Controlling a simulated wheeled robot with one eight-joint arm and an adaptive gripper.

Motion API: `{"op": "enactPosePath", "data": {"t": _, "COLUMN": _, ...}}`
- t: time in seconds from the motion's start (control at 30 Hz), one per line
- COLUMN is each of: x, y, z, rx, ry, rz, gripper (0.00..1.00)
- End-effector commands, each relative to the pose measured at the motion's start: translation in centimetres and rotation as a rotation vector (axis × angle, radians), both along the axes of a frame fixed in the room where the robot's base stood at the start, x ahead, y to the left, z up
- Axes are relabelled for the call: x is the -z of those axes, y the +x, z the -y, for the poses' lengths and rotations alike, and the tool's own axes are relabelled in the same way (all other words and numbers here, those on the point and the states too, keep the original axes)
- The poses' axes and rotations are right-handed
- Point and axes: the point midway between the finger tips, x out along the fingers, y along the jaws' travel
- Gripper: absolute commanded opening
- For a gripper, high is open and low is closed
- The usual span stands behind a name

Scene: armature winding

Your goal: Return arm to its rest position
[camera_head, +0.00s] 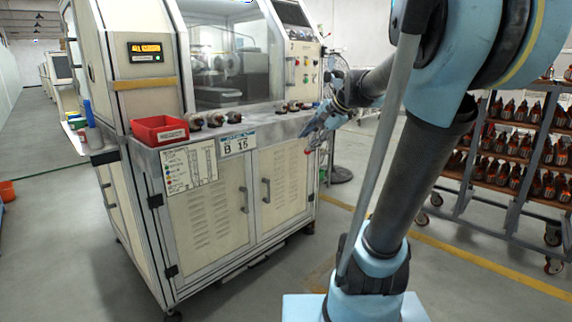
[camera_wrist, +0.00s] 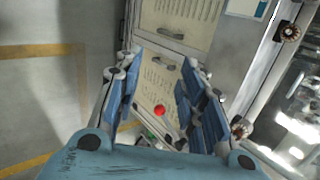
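My arm rises from my pale blue base at the lower right of the head view and reaches left towards the winding machine (camera_head: 225,185). My gripper (camera_head: 322,124) is near the machine's right front corner, and the head view does not clearly show whether it touches the ledge. In the wrist view, the two blue fingers of my gripper (camera_wrist: 158,90) stand wide apart.
A red bin (camera_head: 159,131) and several armatures (camera_head: 215,120) sit on the machine's ledge. A rack (camera_head: 520,150) with several rows of copper-coloured parts stands on wheels at right. Open grey floor with yellow lines (camera_head: 480,262) lies between machine and rack.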

Motion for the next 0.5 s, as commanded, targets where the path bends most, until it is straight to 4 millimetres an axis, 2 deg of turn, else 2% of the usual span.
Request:
{"op": "enactPosePath", "data": {"t": 0.03, "x": 1.4, "y": -2.0, "z": 0.3, "rx": -0.038, "ry": -0.05, "rz": 0.007, "gripper": 0.37}}
{"op": "enactPosePath", "data": {"t": 0.1, "x": 3.4, "y": -4.5, "z": 1.0, "rx": -0.098, "ry": -0.126, "rz": 0.018, "gripper": 0.37}}
{"op": "enactPosePath", "data": {"t": 0.5, "x": 15.1, "y": -17.7, "z": 6.2, "rx": -0.455, "ry": -0.538, "rz": 0.036, "gripper": 0.37}}
